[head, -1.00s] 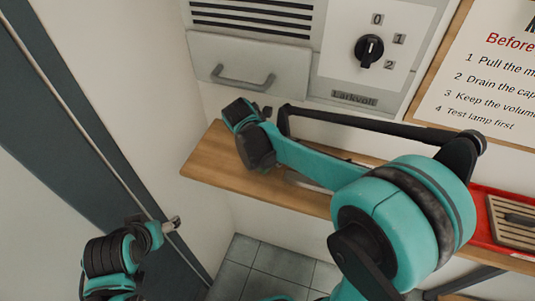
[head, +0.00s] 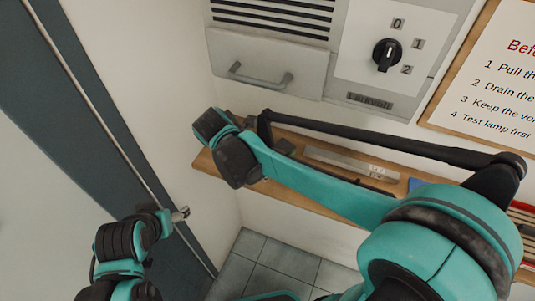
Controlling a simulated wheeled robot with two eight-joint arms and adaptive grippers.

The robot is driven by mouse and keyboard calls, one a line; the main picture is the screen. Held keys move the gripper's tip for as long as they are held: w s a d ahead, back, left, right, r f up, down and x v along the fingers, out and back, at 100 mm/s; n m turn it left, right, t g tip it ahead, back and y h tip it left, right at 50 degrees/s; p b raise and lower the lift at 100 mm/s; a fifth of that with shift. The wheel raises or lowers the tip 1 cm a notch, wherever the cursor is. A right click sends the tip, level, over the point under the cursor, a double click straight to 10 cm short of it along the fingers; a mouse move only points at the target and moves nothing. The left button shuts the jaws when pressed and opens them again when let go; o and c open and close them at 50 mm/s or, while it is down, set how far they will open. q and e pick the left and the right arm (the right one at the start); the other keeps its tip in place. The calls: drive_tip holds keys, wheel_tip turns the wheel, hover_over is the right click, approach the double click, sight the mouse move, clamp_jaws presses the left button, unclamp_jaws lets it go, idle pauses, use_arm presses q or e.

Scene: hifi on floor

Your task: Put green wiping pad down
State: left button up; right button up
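I cannot make out a green wiping pad in the head view. My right arm reaches in from the right across the wooden shelf, its wrist over the shelf's left end. Its gripper is hidden behind the arm, so I cannot see whether it holds anything. My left arm is at the lower left in front of the door edge.
The wooden shelf (head: 208,164) carries a flat grey labelled strip (head: 352,162), a small blue item (head: 415,184) and a partly hidden red tray (head: 525,207). Above are a grey drawer (head: 265,62) and a dial (head: 387,55). A sign (head: 490,90) hangs right.

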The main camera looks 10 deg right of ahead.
drive_tip(key=shift+s+a, duration=0.6)
drive_tip(key=shift+a, duration=0.2)
drive_tip(key=shift+s+d+r, duration=0.1)
drive_tip(key=shift+s+d, duration=0.05)
drive_tip(key=s+d+m+y, duration=0.1)
drive_tip(key=d+m, duration=0.2)
drive_tip(key=m, duration=0.1)
drive_tip(key=s+d+r+m+t, duration=0.1)
drive_tip(key=s+d+m, duration=0.1)
drive_tip(key=m, duration=0.2)
drive_tip(key=s+d+m+y, duration=0.1)
drive_tip(key=s+d+m, duration=0.1)
drive_tip(key=d+m, duration=0.1)
drive_tip(key=shift+d+r+m+t+y, duration=0.25)
drive_tip(key=shift+d+m+t+y, duration=0.1)
drive_tip(key=shift+m, duration=0.35)
drive_tip(key=s+d+m, duration=0.1)
drive_tip(key=m, duration=0.2)
drive_tip(key=s+d+m+t, duration=0.1)
drive_tip(key=m, duration=0.2)
drive_tip(key=s+d+m+t+y, duration=0.1)
drive_tip(key=s+m, duration=0.1)
drive_tip(key=m, duration=0.1)
drive_tip(key=shift+d+f, duration=0.2)
drive_tip(key=shift+d, duration=0.1)
drive_tip(key=m, duration=0.2)
drive_tip(key=d+m+t, duration=0.1)
drive_tip(key=shift+s+f, duration=0.15)
drive_tip(key=shift+s, duration=0.1)
drive_tip(key=shift+a, duration=0.1)
